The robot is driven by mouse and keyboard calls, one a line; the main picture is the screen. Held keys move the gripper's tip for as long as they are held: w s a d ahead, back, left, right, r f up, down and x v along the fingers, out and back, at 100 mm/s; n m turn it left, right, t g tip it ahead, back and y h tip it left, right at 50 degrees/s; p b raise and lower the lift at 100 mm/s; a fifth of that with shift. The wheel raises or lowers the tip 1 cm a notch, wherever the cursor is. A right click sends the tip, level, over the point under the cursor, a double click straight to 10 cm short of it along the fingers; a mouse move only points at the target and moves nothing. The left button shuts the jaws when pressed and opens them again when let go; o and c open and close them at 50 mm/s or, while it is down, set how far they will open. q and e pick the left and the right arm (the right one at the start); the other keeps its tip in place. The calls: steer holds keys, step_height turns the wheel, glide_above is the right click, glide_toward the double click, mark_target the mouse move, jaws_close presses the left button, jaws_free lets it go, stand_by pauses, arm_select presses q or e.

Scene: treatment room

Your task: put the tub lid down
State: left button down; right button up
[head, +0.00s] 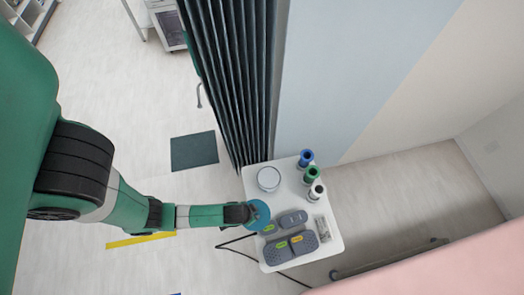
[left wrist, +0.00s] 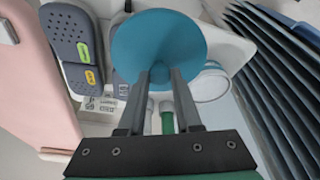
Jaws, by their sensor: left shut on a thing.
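The tub lid (left wrist: 160,42) is a round teal disc, held between the two fingers of my left gripper (left wrist: 162,78) in the left wrist view. In the head view the lid (head: 259,213) is at the left edge of the small white table (head: 327,222), and my left gripper (head: 250,213) is shut on it. A round white tub (head: 268,179) stands at the back left of the table; in the left wrist view it (left wrist: 208,86) is partly hidden behind the lid. Whether the lid touches anything below cannot be told. My right gripper is not in view.
Blue (head: 306,158), green (head: 312,174) and white-black (head: 316,190) rolls or bottles stand along the table's right side. Grey devices with coloured labels (head: 290,245) fill the front. A dark pleated curtain (head: 235,80) hangs behind the table. A bare strip lies between tub and rolls.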

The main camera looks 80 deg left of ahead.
mark_target(260, 205)
arm_select(q)
steer(key=w+a+f+b, duration=0.2)
steer(key=f, duration=0.1)
steer(key=w+a+f+b, duration=0.1)
steer(key=f, duration=0.1)
steer(key=shift+w+a+f+b, duration=0.2)
steer(key=shift+w+b, duration=0.05)
steer(key=shift+b, duration=0.05)
steer(key=shift+w+a+f, duration=0.2)
steer(key=shift+w, duration=0.1)
steer(key=x, duration=0.1)
steer(key=b+x, duration=0.2)
steer(key=shift+s+f, duration=0.25)
steer(key=shift+f, duration=0.15)
steer(key=shift+f+b, duration=0.5)
steer(key=shift+f, duration=0.1)
steer(key=c, duration=0.6)
jaws_free()
steer(key=shift+r, duration=0.1)
